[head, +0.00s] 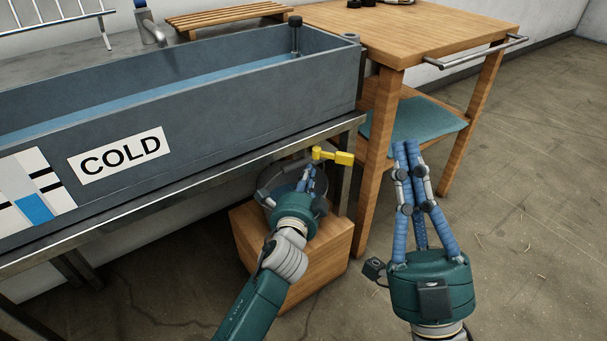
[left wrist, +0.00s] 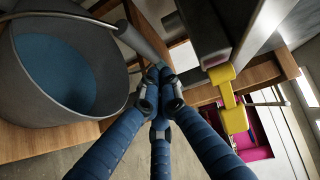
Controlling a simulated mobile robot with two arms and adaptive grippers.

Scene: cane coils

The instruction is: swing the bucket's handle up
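The grey bucket (head: 263,185) stands on a wooden box below the sink's right end. In the left wrist view the bucket (left wrist: 30,70) is at the left, with blue inside. Its handle (left wrist: 137,38) shows there as a grey bar with a thick grip, slanting along the rim's near side to my fingertips. My left gripper (head: 308,172) is over the bucket and hides part of it; its fingertips (left wrist: 159,74) are together, at the grip's end. I cannot tell whether they touch it. My right gripper (head: 406,148) is shut and empty, right of the table leg.
A yellow valve lever (head: 333,156) is just above and right of my left gripper; it also shows in the left wrist view (left wrist: 226,95). The grey sink (head: 220,110) overhangs the wooden box (head: 300,255). Floor is clear at right.

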